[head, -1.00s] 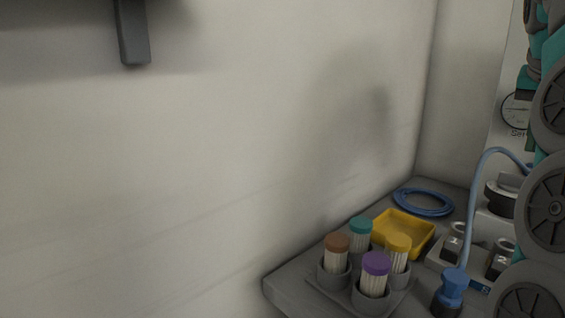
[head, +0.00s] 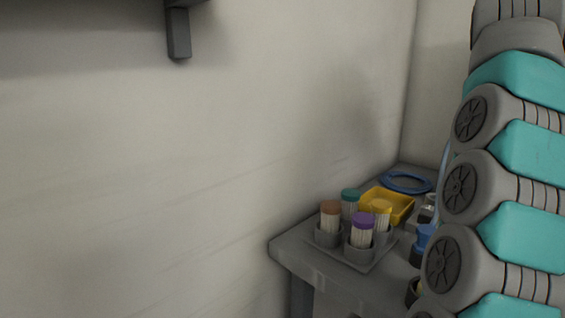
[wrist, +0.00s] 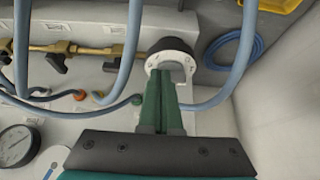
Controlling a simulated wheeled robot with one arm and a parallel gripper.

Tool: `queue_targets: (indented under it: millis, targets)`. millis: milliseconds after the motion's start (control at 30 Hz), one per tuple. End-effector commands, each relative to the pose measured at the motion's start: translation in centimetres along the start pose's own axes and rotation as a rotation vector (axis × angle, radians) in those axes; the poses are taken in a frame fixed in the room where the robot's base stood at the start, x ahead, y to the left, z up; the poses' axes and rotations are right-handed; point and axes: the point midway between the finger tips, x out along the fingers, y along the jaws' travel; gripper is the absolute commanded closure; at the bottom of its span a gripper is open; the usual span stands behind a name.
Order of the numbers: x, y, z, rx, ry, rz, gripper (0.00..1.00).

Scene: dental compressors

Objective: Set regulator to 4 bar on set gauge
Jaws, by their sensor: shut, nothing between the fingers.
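In the wrist view, my gripper (wrist: 167,76) has its two green fingers together, with nothing seen between them. Their tips overlap a round black knob with a white collar (wrist: 176,52), which looks like the regulator. Whether they touch it, I cannot tell. A round white-faced gauge (wrist: 16,147) is at the lower left of the wrist view, partly cut off. Its reading is too small to tell, and no label shows there. In the head view my arm covers the right side, and the gripper, regulator and gauge are not visible.
Blue hoses (wrist: 128,50) and a brass pipe (wrist: 85,49) with valves run left of the knob. A blue coil (head: 407,182), a yellow tray (head: 402,203) and capped tubes in a holder (head: 372,258) are on the grey bench (head: 305,250). A wall bracket (head: 179,34) hangs at upper left.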

Motion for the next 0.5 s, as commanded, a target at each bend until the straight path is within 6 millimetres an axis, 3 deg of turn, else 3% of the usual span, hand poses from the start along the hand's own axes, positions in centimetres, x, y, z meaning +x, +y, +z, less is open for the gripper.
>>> queue_targets:
  millis: [33, 133, 500]
  targets:
    - [1.1, -0.1, 0.3, -0.001, -0.002, 0.0, 1.0]
    - [1.9, -0.1, 0.2, 0.0, 0.0, -0.001, 1.0]
    - [2.2, -0.2, 0.1, 0.0, 0.002, -0.002, 1.0]
